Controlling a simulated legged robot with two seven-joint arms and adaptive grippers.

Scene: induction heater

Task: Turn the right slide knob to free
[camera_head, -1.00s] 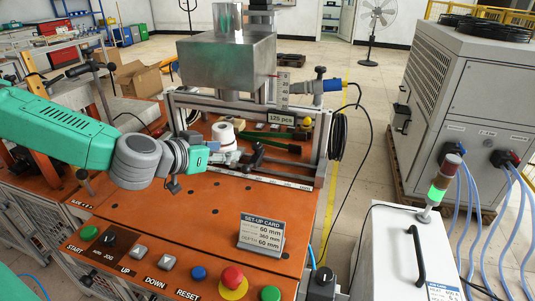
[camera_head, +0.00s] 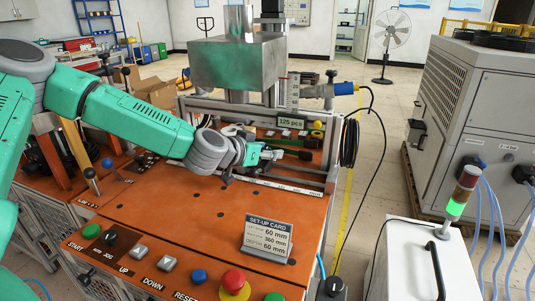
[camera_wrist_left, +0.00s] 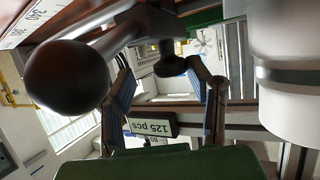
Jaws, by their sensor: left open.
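My left gripper (camera_head: 272,153) reaches over the back of the orange bench to the slide rail at the foot of the press. It is open. A dark knob (camera_head: 304,155) shows just beyond its fingertips in the head view. In the left wrist view, a black T-shaped knob (camera_wrist_left: 171,63) on a dark clamp body lies between the two blue-padded fingers of the gripper (camera_wrist_left: 163,90), with space on both sides. I cannot tell its turned position, nor read a free mark. A black ball handle (camera_wrist_left: 68,75) on a metal rod is close on the left. My right gripper is not in view.
A white cylinder (camera_wrist_left: 282,60) stands close at the right of the wrist view. A green bar (camera_wrist_left: 185,163) crosses its bottom. A "125 pcs" sign (camera_head: 291,122) hangs above the rail. The set-up card (camera_head: 267,238) and buttons occupy the front bench; its middle is clear.

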